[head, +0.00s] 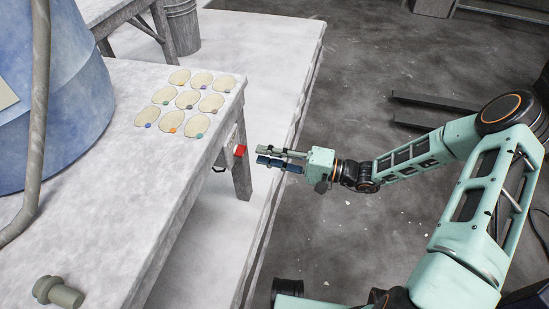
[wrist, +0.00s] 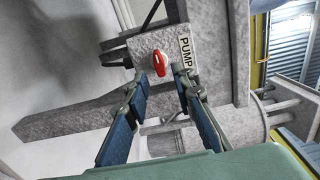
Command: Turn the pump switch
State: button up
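The pump switch is a red knob (wrist: 160,63) on a pale grey box (wrist: 143,48) with a sign reading PUMP (wrist: 187,51) beside it. In the wrist view the knob's long side runs nearly up and down. In the head view the red knob (head: 240,151) shows at the table's right edge, by a leg. My gripper (head: 262,154) is open and empty, just right of the knob with a small gap. In the wrist view my gripper (wrist: 160,77) has its fingertips either side of the line to the knob, short of it.
The grey worktable (head: 130,215) carries several pale discs (head: 188,99) with coloured dots, a large blue pail-like vessel (head: 45,95) and a small grey fitting (head: 58,292). A black bracket (head: 219,169) is close to the switch. A grey bin (head: 182,27) stands behind.

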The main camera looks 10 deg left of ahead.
aim_at(244, 151)
jog(key=a, duration=0.5)
jog(key=shift+w+a, duration=0.15)
grip_shut()
jog(key=m, duration=1.3)
jog(key=shift+f, duration=0.1)
jog(key=m, duration=0.4)
jog(key=shift+m, duration=0.4)
jog(key=shift+o, duration=1.2)
grip_release()
